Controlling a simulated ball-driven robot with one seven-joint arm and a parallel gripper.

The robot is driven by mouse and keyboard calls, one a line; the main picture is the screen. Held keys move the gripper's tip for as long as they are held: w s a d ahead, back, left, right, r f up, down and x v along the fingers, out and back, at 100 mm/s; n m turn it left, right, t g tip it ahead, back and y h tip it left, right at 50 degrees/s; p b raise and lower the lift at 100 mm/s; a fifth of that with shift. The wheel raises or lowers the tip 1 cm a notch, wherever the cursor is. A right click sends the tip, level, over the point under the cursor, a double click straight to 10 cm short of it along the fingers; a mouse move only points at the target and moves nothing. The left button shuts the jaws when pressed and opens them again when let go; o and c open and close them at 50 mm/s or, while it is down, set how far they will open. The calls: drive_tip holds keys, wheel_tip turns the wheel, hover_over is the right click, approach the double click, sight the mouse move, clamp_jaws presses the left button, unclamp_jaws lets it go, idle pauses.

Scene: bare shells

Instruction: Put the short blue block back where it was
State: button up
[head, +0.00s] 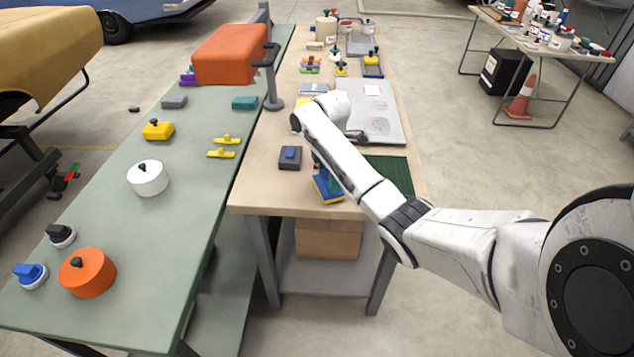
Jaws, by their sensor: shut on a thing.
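My gripper (355,136) shows as a small dark part beyond my white arm, low over the grey panel (392,112) on the wooden bench. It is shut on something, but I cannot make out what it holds. A small blue block (290,153) sits on a dark grey square base (289,165) left of my arm. A blue and yellow piece (328,189) stands near the bench's front edge, with a dark green upright part above it, partly behind my arm. I cannot tell which blue thing is the short block.
A dark green ribbed mat (390,176) lies at the bench's right front. Left, a green table (200,185) bears an orange box (230,54), yellow pieces (222,153) and several knobbed pieces. A lamp-like post (271,80) stands between. Small objects crowd the bench's far end.

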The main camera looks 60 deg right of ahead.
drive_tip(key=shift+d+f, duration=0.2)
drive_tip(key=shift+f, duration=0.2)
drive_tip(key=shift+s, duration=0.1)
drive_tip(key=shift+f, duration=0.1)
drive_tip(key=o, duration=0.8)
drive_tip(key=shift+c, duration=0.2)
wheel_tip(320, 180, up, 12)
drive_tip(key=p, duration=0.5)
